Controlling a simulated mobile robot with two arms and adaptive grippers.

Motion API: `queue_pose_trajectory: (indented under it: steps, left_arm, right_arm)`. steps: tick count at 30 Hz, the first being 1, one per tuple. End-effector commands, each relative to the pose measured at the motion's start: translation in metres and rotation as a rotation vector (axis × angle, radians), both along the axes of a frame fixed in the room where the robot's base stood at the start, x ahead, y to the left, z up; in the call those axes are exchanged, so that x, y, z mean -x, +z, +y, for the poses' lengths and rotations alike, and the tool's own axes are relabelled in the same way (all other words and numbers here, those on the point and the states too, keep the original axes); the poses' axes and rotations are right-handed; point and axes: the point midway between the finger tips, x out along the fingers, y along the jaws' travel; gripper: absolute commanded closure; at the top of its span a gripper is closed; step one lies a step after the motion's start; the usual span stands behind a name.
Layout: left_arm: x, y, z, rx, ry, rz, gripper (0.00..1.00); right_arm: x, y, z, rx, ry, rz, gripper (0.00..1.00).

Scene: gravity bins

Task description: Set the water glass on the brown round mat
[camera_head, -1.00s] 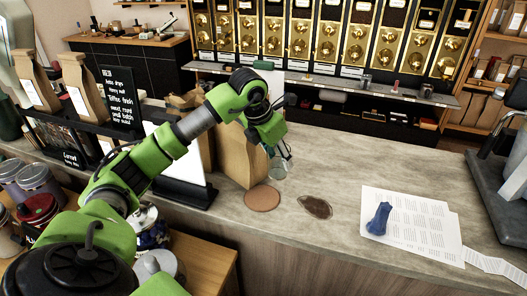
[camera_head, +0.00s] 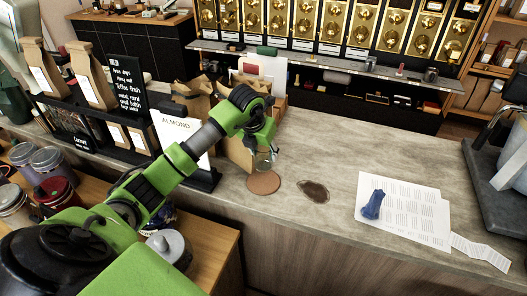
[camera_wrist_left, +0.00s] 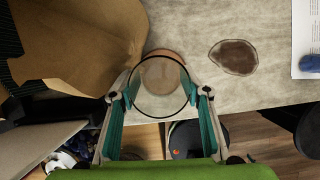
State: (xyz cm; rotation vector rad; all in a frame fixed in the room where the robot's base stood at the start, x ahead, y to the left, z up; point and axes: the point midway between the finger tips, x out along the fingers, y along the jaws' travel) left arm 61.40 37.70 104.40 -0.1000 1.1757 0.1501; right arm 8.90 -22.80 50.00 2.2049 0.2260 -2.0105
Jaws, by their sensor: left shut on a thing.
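My left gripper (camera_head: 266,152) is shut on the clear water glass (camera_head: 264,161), just above and behind the brown round mat (camera_head: 264,183) in the head view. In the left wrist view the glass (camera_wrist_left: 160,88) sits between the two fingers, and its round rim overlaps most of the mat (camera_wrist_left: 163,56). The mat lies flat on the counter near its front edge. I cannot tell the exact height of the glass over the mat. My right gripper is not in view.
A dark brown stain (camera_head: 314,191) lies right of the mat. A brown paper bag (camera_head: 238,154) stands close behind the gripper. An ALMOND sign (camera_head: 179,137) is at the left. Papers (camera_head: 403,211) with a blue cloth-like item (camera_head: 373,204) lie at the right.

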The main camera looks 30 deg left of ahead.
Motion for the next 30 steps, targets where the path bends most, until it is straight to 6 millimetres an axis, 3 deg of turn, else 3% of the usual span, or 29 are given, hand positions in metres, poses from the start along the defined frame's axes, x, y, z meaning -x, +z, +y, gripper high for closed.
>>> queue_pose_trajectory:
  steps: [8,21,30]
  left_arm:
    - [0.000,-0.012,0.000,0.001,0.001,-0.001,0.88]
    - [0.000,-0.056,0.000,0.001,0.000,-0.002,0.88]
    - [0.000,-0.059,0.000,0.001,0.001,-0.003,0.88]
  right_arm:
    - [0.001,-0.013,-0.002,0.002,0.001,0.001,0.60]
    - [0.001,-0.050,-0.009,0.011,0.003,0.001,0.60]
    - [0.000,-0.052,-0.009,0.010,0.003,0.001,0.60]
